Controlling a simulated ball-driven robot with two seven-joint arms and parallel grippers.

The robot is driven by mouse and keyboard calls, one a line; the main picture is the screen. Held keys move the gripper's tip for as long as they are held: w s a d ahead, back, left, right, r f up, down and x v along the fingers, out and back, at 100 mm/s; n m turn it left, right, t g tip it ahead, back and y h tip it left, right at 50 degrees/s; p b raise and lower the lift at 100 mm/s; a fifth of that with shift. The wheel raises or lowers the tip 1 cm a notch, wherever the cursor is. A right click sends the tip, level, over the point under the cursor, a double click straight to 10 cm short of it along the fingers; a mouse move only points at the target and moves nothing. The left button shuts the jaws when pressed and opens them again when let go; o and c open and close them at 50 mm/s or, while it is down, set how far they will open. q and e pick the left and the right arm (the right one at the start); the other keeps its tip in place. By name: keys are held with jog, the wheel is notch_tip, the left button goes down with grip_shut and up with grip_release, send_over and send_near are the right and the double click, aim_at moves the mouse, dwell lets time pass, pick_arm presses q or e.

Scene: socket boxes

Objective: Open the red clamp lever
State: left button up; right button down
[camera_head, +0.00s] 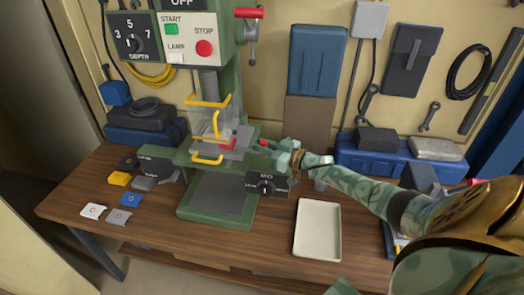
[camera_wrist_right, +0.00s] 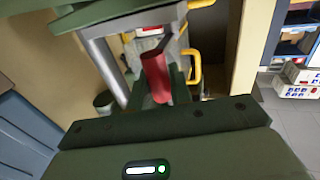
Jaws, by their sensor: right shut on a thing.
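The red clamp lever (camera_head: 229,146) is at the drill press table, beside the clear guard with yellow handles. In the right wrist view its red grip (camera_wrist_right: 155,76) stands between my fingers. My right gripper (camera_head: 256,147) reaches in from the right and is shut on the lever. The fingers partly hide the lever in the head view, so its exact angle is hard to tell. My left gripper is not in view.
The green drill press (camera_head: 230,70) has a second red-tipped lever (camera_head: 249,13) higher up. A yellow-handled clear guard (camera_head: 207,122) is close to my gripper. A white tray (camera_head: 317,255) lies at the front right. Small coloured blocks (camera_head: 130,199) lie at left.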

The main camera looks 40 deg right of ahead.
jog(key=shift+w+d, duration=0.15)
jog(key=shift+d, duration=0.1)
dwell(0.4)
jog(key=c, duration=1.3)
grip_release()
jog(key=v, duration=1.6)
jog(key=shift+f, duration=0.1)
